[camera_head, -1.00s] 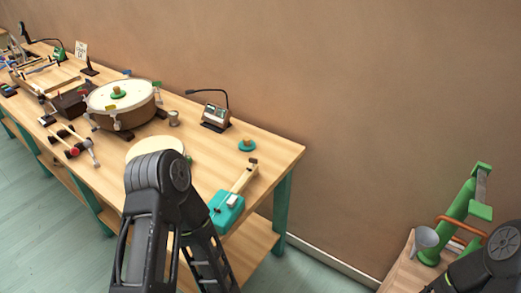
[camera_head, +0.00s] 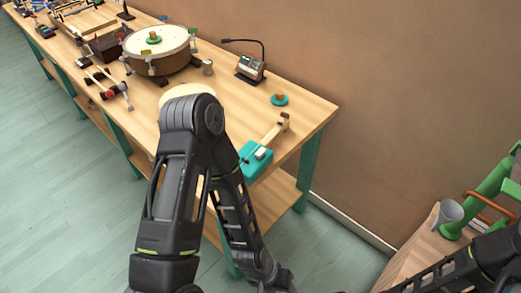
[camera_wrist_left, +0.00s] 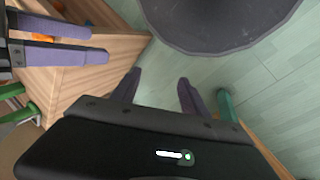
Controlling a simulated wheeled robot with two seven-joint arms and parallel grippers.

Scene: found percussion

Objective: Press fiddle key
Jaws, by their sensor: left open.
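A teal box with a wooden neck, which looks like the fiddle (camera_head: 252,168), lies near the front right end of the workbench in the head view. A small pale piece on it, perhaps the key (camera_head: 262,154), is too small to make out well. My left forearm passes in front of its left side and points down to the floor. My left gripper (camera_wrist_left: 158,80) is open and empty in the left wrist view, over the floor and away from the fiddle. My right gripper (camera_wrist_left: 97,44) shows at that view's left, its purple fingers apart.
A workbench (camera_head: 310,108) runs along the wall. It holds a large drum (camera_head: 158,62), a device with a curved lamp-like arm (camera_head: 251,68), a teal knob (camera_head: 279,99) and mallets (camera_head: 114,90). A second wooden surface (camera_head: 415,255) with a green frame and grey funnel (camera_head: 450,211) stands at right.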

